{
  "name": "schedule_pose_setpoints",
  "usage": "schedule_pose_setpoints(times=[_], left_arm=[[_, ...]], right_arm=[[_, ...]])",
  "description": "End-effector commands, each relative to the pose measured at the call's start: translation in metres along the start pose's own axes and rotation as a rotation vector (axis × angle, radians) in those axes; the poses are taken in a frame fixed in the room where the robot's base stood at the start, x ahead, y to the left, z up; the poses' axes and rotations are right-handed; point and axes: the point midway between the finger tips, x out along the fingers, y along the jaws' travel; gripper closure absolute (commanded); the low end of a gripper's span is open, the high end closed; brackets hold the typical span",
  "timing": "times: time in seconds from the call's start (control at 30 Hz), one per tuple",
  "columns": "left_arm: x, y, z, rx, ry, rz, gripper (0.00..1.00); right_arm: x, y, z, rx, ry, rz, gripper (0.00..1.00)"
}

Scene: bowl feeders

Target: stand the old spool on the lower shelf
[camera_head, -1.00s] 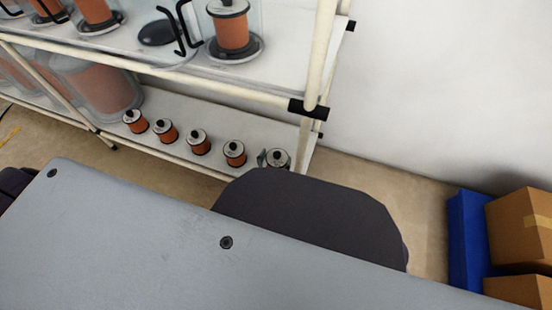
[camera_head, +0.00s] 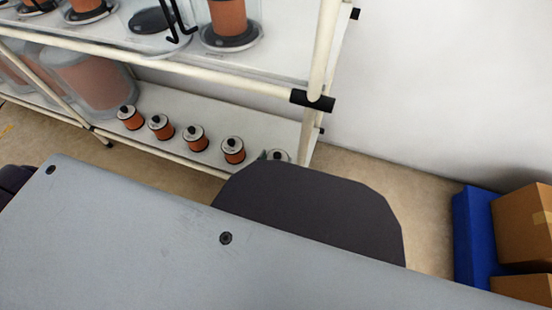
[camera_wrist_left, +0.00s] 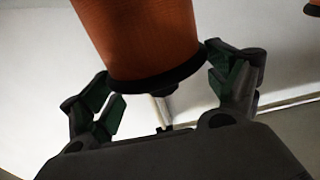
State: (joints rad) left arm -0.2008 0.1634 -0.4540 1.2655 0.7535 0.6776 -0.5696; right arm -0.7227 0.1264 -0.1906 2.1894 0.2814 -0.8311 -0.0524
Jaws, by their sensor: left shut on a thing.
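My left gripper (camera_wrist_left: 166,92) is shut on an orange spool (camera_wrist_left: 140,35) with a black lower rim, one finger on each side of its bottom end in the left wrist view. In the head view only a sliver of this gripper (camera_head: 263,155) and the pale top of the held spool (camera_head: 279,154) show at the right end of the lower shelf (camera_head: 180,103). The rest is hidden behind a dark rounded part of mine. I cannot tell whether the spool touches the shelf. It looks roughly upright. My right gripper is not in view.
Several similar small spools (camera_head: 195,138) stand in a row on the lower shelf, left of the held one. A large clear container (camera_head: 92,78) stands at the shelf's left. The rack's post (camera_head: 322,60) is close on the right. Blue bin (camera_head: 475,235) and cartons (camera_head: 525,225) stand right.

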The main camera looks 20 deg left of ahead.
Motion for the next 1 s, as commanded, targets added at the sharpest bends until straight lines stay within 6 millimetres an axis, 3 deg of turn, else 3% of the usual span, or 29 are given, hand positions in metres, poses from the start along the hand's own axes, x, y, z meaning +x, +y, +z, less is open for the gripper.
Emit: schedule_pose_setpoints(times=[0.53,0.57,0.63,1.0], left_arm=[[0.0017,0.0001,-0.0002,-0.002,0.008,-0.002,0.83],[-0.0001,-0.0001,0.0026,-0.001,0.0,-0.001,0.08],[-0.0001,-0.0001,0.0024,-0.001,0.0,-0.001,0.0],[-0.0001,0.0,0.0023,-0.001,0.0,0.0,0.0]], right_arm=[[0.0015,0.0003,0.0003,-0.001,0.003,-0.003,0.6],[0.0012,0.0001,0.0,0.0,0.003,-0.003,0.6],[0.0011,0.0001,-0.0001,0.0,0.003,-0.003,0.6],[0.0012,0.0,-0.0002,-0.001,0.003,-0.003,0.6]])
